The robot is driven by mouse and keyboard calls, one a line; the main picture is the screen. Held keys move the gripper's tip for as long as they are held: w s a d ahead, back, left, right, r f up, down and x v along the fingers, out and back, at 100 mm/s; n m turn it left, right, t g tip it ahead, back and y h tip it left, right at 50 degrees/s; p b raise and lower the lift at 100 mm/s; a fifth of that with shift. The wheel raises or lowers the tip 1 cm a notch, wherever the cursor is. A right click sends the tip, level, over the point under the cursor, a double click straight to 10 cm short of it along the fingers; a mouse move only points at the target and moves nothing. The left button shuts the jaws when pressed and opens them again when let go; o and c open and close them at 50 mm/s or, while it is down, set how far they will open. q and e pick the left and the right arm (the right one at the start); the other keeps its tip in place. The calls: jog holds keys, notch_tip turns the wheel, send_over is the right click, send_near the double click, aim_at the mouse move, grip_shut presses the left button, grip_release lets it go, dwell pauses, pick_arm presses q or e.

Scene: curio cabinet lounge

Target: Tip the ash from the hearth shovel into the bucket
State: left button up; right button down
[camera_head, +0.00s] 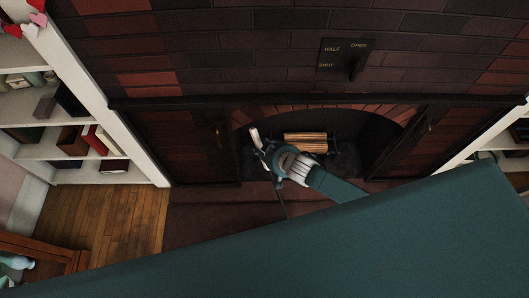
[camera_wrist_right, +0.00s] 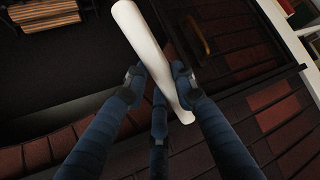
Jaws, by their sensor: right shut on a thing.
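My right gripper (camera_head: 260,147) is in front of the fireplace opening, shut on a smooth white rod-like handle (camera_head: 254,136). In the right wrist view the handle (camera_wrist_right: 150,55) runs slantwise between the fingers of the gripper (camera_wrist_right: 157,88). It looks like the handle of the hearth shovel, but no shovel pan shows. A thin dark line runs down from the gripper in the head view and may be its shaft; its lower end is hidden. No ash and no bucket can be made out. My left gripper is out of view.
Logs (camera_head: 306,142) lie in the brick fireplace, with open doors (camera_head: 405,150) at its sides. A damper plate (camera_head: 345,56) with a lever is above. White shelves (camera_head: 130,130) stand left. A large teal part of my body hides much of the floor in front.

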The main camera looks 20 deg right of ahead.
jog(key=shift+w+a+f, duration=0.1)
jog(key=shift+w, duration=0.45)
jog(key=shift+w+a+f, duration=0.15)
jog(key=shift+w+f, duration=0.05)
jog(key=shift+w, duration=0.05)
jog(key=shift+w+a+f+g+b, duration=0.2)
jog(key=shift+w+a+g+b, duration=0.15)
jog(key=shift+w+b, duration=0.1)
jog(key=shift+w+a+f+b, duration=0.2)
jog(key=shift+w+f+b, duration=0.2)
jog(key=shift+f+b, duration=0.15)
jog(key=shift+w+a+f+g+b, duration=0.15)
jog(key=shift+w+f+g+b, duration=0.1)
jog(key=shift+w+f+b, duration=0.3)
jog(key=w+a+f+g+h+b, duration=0.1)
jog(key=w+f+b, duration=0.5)
jog(key=b, duration=0.6)
jog(key=shift+w+a+g, duration=0.6)
jog(key=shift+w+a, duration=0.05)
jog(key=shift+w, duration=0.55)
